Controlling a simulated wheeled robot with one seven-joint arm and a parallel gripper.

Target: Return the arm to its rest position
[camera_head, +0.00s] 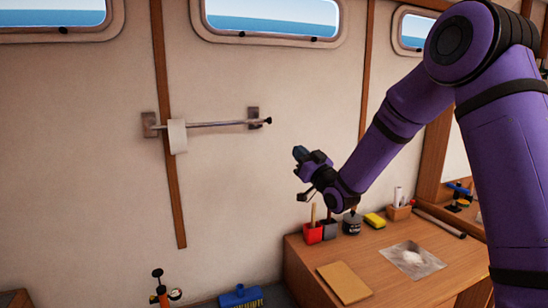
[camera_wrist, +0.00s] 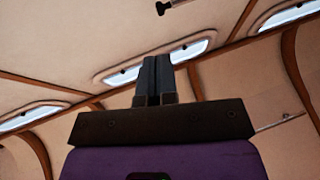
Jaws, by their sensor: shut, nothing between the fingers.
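My gripper (camera_head: 299,154) is in the middle of the head view, at the end of my purple arm. It is raised above the left end of the wooden counter (camera_head: 388,236) and points left toward the pale wall. In the wrist view my gripper (camera_wrist: 154,60) has its two dark fingers together, with nothing between them. The arm reaches in from the right side of the head view, bent at the elbow near the top right.
A wall rail (camera_head: 215,124) with a white roll (camera_head: 177,136) is left of my gripper. Below it the counter holds a red cup (camera_head: 312,233), a dark jar (camera_head: 352,223), a yellow sponge (camera_head: 375,220) and a tan board (camera_head: 344,283). A blue brush (camera_head: 240,296) lies lower left.

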